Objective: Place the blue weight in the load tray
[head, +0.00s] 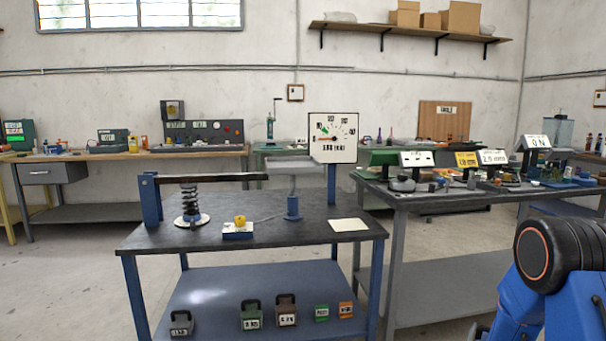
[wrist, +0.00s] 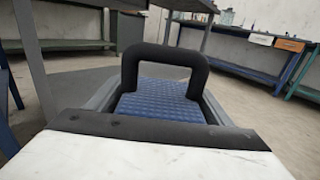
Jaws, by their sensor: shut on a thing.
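In the wrist view, a black arched handle (wrist: 165,56) stands upright close in front of my gripper. A blue ribbed surface (wrist: 165,100) with grey edges lies behind and under it; I cannot tell whether it is the weight or a gripper part. My gripper is shut on a weight, taken as the blue one, whose body is largely hidden. A white surface with a dark edge fills the bottom. In the head view, a small grey tray-like plate (head: 292,168) is above the blue stand beyond the lever's right end. It looks empty.
The dark bench (head: 300,220) carries a lever (head: 210,177), a spring (head: 189,203), a yellow-topped box (head: 238,230) and a dial (head: 333,138). Grey, green and brown weights stand on its lower shelf. A second bench (head: 430,200) stands right. My arm shows at the right edge.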

